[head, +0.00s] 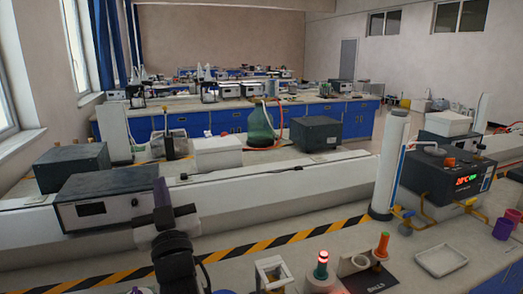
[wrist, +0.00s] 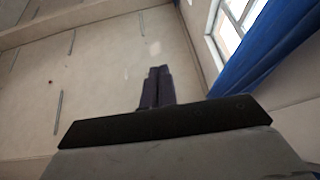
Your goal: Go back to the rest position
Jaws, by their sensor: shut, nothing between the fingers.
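My gripper (head: 161,186) shows in the head view at the lower left, with its purple fingers pointing up. It stands in front of a dark box-shaped instrument (head: 95,203) and overlaps its right end in the picture. The wrist view shows the two fingers of my gripper (wrist: 158,72) side by side, shut and with nothing between them. Beyond them are only ceiling, wall, a window and a blue curtain. Part of my arm shows below the gripper in the head view.
A bench with yellow-black tape (head: 262,243) runs across the front. On it are a red-lit green item (head: 321,265), an orange-topped green item (head: 382,246), a white tray (head: 441,260), a white column (head: 391,165) and an instrument with a red display (head: 450,172). Blue-fronted benches stand behind.

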